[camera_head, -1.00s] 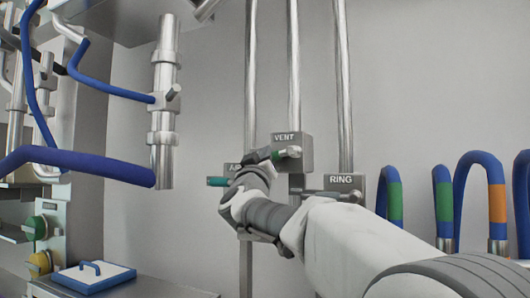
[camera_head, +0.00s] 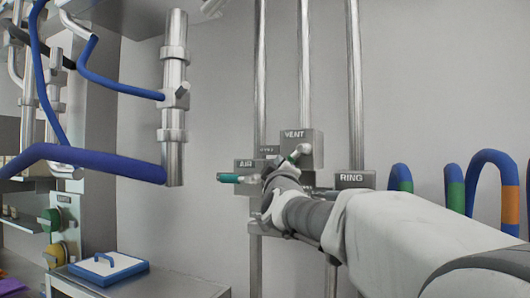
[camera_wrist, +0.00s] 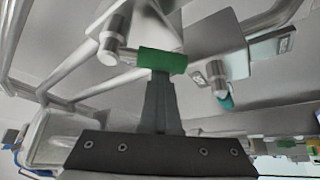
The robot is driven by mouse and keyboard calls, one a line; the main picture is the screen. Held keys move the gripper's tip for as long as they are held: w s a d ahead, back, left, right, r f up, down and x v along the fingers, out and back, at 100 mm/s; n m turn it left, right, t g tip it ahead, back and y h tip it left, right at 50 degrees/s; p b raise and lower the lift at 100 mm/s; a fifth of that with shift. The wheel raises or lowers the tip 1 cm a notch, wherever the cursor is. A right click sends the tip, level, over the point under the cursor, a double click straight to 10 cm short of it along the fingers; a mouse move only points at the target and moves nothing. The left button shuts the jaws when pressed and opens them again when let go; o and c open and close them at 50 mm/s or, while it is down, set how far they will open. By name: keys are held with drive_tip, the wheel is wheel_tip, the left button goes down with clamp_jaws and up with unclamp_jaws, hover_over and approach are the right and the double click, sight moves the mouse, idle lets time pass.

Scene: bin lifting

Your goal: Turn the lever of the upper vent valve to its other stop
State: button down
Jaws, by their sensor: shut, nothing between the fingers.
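The upper vent valve is a grey box (camera_head: 316,150) marked VENT, on a vertical pipe in the head view. Its lever (camera_head: 299,152) has a silver part and a green sleeve, and slants down to the left. The green sleeve (camera_wrist: 163,61) also shows in the wrist view, beside a silver knob. My gripper (camera_head: 279,164) is at the lever's lower left, partly hidden by my own wrist. In the wrist view my gripper (camera_wrist: 160,80) is shut and empty, its tips right at the green sleeve. I cannot tell whether they touch it.
The AIR valve (camera_head: 246,164), with a teal-ended lever (camera_head: 229,178), is close on the left. The RING valve (camera_head: 355,180) is lower right. Blue hoses (camera_head: 490,160) hang at the right, and a thick blue hose (camera_head: 90,160) crosses the left. A counter (camera_head: 180,287) stands below.

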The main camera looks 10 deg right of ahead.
drive_tip(key=d+n, duration=0.1)
drive_tip(key=s+d+f+n+g+y, duration=0.1)
drive_tip(key=d+f+n, duration=0.1)
drive_tip(key=n, duration=0.1)
drive_tip(key=shift+s+f+g+y+b, duration=0.2)
drive_tip(key=shift+s+g+y+b, duration=0.1)
drive_tip(key=shift+s, duration=0.05)
drive_tip(key=shift+s+d, duration=0.1)
drive_tip(key=shift+d, duration=0.05)
idle(0.5)
drive_tip(key=shift+r, duration=0.2)
idle(0.3)
